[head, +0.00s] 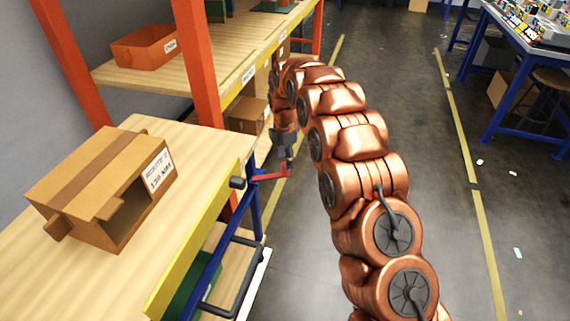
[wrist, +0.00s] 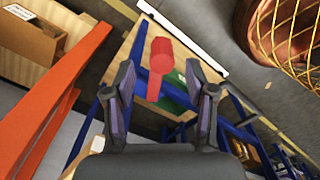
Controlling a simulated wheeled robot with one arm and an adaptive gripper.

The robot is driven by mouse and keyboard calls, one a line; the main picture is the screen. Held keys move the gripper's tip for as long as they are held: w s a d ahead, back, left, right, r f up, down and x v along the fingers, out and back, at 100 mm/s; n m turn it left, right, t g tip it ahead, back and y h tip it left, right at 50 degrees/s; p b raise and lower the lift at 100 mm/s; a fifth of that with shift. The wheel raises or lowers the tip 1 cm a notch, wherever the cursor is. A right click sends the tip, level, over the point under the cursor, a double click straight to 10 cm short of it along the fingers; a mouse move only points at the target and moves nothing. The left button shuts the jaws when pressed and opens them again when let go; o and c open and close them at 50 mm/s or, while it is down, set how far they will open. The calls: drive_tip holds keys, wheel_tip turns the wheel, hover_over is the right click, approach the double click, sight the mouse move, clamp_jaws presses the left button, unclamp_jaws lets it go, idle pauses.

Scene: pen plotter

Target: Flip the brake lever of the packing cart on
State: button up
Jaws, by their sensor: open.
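The red brake lever (head: 270,177) sticks out to the right from the blue frame of the packing cart (head: 188,258), below its wooden top, and looks roughly level. In the wrist view the lever (wrist: 160,60) has a wide block-like end and a narrower part running down in the picture. My gripper (head: 286,158) is close to the lever's outer end in the head view. In the wrist view my gripper (wrist: 160,78) is open, with one finger on each side of the lever. I see no clear contact. The fingertips are small and partly blurred together in the head view.
An open carton (head: 118,190) stands on the cart top. Orange-posted shelving (head: 190,60) with an orange bin (head: 147,45) stands behind. The aisle floor (head: 455,240) on the right is mostly clear.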

wheel_tip(320, 180, up, 8)
drive_tip(key=shift+r, duration=0.15)
idle(0.6)
drive_tip(key=s+d+r+m+p, duration=0.3)
drive_tip(key=s+d+r+m, duration=0.15)
drive_tip(key=s+r, duration=0.5)
drive_tip(key=s+d+r+m+p, duration=0.3)
drive_tip(key=s+r+m, duration=0.3)
drive_tip(key=s, duration=0.6)
drive_tip(key=s+d+m+p, duration=0.1)
drive_tip(key=s+m, duration=0.2)
drive_tip(key=s, duration=0.6)
drive_tip(key=s+d+r+m+g+p, duration=0.1)
drive_tip(key=s+m, duration=0.3)
drive_tip(key=s, duration=0.6)
drive_tip(key=s+d+r+m+p, duration=0.1)
drive_tip(key=s+m+p, duration=0.2)
drive_tip(key=s, duration=0.6)
drive_tip(key=shift+s+d+m+g, duration=0.2)
drive_tip(key=shift+d+m+g, duration=0.2)
drive_tip(key=shift+m, duration=0.15)
